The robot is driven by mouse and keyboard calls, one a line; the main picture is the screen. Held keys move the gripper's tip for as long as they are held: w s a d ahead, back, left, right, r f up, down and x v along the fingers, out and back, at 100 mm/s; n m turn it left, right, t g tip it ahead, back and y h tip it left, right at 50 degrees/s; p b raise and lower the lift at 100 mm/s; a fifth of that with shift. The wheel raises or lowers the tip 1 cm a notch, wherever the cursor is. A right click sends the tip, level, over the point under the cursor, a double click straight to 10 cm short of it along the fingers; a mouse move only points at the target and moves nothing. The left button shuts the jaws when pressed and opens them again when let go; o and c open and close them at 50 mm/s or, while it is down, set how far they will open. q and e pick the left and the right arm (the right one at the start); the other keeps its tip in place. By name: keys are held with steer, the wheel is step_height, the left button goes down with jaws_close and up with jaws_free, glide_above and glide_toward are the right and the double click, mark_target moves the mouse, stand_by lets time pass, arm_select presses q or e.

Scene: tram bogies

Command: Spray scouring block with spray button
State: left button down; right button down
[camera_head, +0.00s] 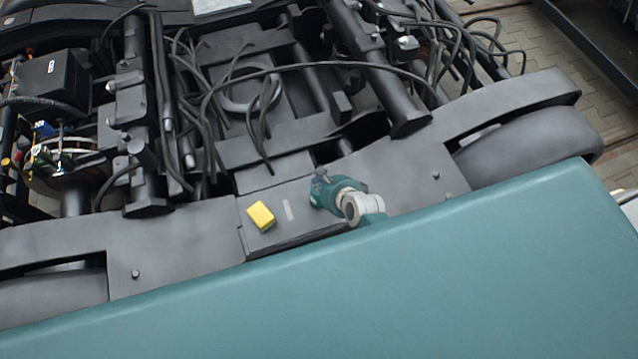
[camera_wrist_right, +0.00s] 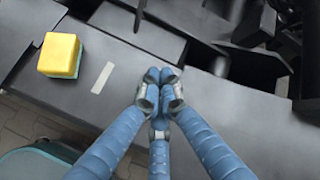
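The scouring block (camera_head: 261,215) is a yellow block lying on the dark bogie plate; the right wrist view (camera_wrist_right: 60,55) shows it upper left, with a green lower side. My right gripper (camera_head: 322,176) is to the right of the block, apart from it, above the plate. In the right wrist view its blue fingers (camera_wrist_right: 160,78) are drawn together at the tips, with nothing visible between them. I cannot make out a spray button in either view. My left gripper is not in view.
A pale strip (camera_head: 288,210) lies flat on the plate (camera_head: 315,224) between the block and my right gripper. Behind are cables (camera_head: 262,100), pipes and frame beams. A black box (camera_head: 52,80) is at the left.

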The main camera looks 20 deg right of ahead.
steer(key=shift+f, duration=0.45)
stand_by(0.4)
steer(key=shift+r, duration=0.1)
steer(key=shift+r+p, duration=0.8)
step_height(320, 180, up, 5)
steer(key=p, duration=0.5)
steer(key=shift+r, duration=0.1)
steer(key=shift+f, duration=0.2)
stand_by(0.6)
